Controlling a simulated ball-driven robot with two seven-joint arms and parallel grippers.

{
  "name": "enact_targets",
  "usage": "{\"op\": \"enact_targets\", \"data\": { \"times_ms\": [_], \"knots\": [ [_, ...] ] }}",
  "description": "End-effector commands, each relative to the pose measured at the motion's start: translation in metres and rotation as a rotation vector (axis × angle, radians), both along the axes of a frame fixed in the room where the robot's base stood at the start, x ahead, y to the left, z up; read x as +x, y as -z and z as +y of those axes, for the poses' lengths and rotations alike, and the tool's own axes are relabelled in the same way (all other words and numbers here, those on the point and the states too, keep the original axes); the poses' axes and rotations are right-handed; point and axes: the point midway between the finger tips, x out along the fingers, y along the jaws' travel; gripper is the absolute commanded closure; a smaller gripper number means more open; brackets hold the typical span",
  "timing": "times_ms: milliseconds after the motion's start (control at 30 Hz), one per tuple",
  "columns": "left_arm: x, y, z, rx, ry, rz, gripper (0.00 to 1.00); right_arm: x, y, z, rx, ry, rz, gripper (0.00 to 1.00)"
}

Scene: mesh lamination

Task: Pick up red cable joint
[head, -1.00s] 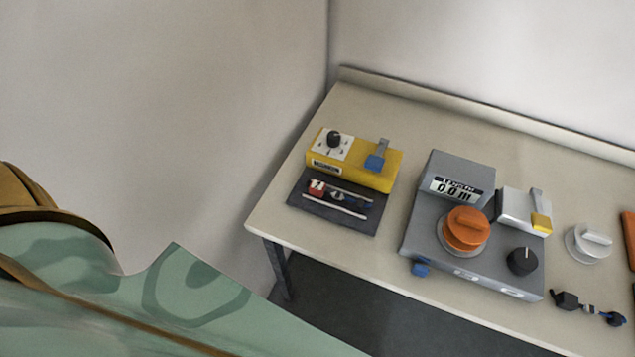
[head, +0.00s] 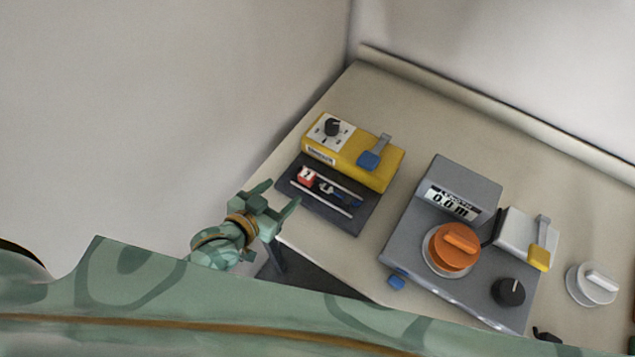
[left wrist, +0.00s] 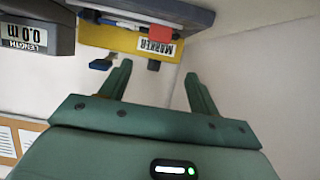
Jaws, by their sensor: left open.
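The red cable joint (head: 307,177) is a small red block with a white mark. It lies at the left end of a dark tray (head: 330,217), in front of the yellow marker box (head: 325,156). My left gripper (head: 281,197) is open and empty, just left of the tray's front-left edge, apart from the joint. My right gripper is not in view.
White strips and a blue-and-black piece (head: 345,197) lie beside the joint on the tray. The grey length unit (head: 415,235) with its orange knob (head: 452,246) stands to the right. A white knob (head: 592,284) is further right. The table's back strip is clear.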

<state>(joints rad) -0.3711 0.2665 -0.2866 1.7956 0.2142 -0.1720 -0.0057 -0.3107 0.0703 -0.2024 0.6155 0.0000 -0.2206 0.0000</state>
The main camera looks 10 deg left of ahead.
Motion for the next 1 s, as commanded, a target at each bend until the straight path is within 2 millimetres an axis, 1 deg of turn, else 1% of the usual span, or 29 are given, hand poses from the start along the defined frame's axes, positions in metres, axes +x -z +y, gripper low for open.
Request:
{"op": "enact_targets", "data": {
  "times_ms": [33,133,233,333,433,633,733,933,967,1000],
  "knots": [
    [0.012,0.007,-0.004,-0.001,0.0,-0.002,0.38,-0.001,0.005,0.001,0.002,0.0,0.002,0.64],
    [0.029,0.015,-0.011,0.0,0.0,0.0,0.38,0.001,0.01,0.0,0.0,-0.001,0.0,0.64],
    [0.041,0.02,-0.015,0.001,0.0,0.001,0.38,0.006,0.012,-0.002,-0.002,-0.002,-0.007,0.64],
    [0.046,0.022,-0.017,0.001,0.0,0.002,0.38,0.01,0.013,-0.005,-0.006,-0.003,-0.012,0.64],
    [0.055,0.027,-0.022,-0.001,0.0,0.001,0.38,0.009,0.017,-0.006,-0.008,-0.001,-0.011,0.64],
    [0.082,0.041,-0.034,0.001,0.0,0.001,0.38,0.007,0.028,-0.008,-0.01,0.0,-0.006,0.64],
    [0.088,0.043,-0.036,0.002,0.0,0.002,0.38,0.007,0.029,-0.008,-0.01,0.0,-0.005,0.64],
    [0.089,0.042,-0.037,0.002,0.0,0.002,0.38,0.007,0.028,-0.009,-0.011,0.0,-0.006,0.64],
    [0.089,0.042,-0.037,0.002,0.0,0.002,0.41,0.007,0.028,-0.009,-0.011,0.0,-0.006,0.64],
    [0.089,0.042,-0.037,0.002,0.0,0.002,0.52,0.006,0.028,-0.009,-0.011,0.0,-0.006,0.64]
  ]
}}
